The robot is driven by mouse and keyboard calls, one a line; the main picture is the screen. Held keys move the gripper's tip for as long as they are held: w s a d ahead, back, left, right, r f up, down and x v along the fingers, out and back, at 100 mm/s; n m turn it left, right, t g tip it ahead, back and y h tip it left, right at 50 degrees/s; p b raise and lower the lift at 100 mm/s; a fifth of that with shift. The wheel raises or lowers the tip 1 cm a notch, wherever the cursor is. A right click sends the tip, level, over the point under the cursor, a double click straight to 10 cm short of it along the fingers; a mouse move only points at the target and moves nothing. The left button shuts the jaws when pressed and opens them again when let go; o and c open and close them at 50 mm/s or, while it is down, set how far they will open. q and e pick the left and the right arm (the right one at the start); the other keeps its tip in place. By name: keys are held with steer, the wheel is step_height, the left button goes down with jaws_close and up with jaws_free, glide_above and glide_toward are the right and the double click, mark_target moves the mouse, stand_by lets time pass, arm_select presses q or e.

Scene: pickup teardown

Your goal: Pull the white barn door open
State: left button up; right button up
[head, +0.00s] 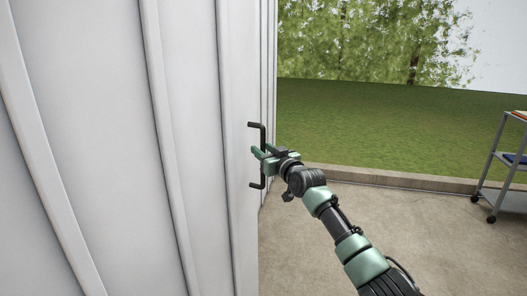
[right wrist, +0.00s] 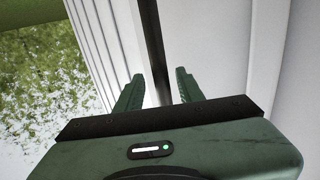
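The white barn door (head: 190,130) fills the left of the head view, with raised vertical ribs. A black bar handle (head: 263,181) stands upright near its right edge. My right gripper (head: 257,153) is at the middle of the handle. In the right wrist view the gripper's green fingers (right wrist: 160,80) are apart, with the dark handle bar (right wrist: 153,40) between them and gaps showing at its sides. The white door (right wrist: 215,35) is behind them there. Whether a finger touches the bar cannot be told. My left gripper is not in view.
A grey wheeled cart (head: 497,165) with shelves stands at the far right. The concrete floor (head: 310,240) between the door and the cart is clear. A low curb (head: 400,178) edges it, with grass (head: 390,125) and trees beyond.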

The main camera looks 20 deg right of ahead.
steer(key=shift+a, duration=0.1)
steer(key=shift+s, duration=0.6)
steer(key=s+d, duration=0.1)
steer(key=s, duration=0.5)
steer(key=shift+s+d, duration=0.2)
steer(key=shift+s, duration=0.1)
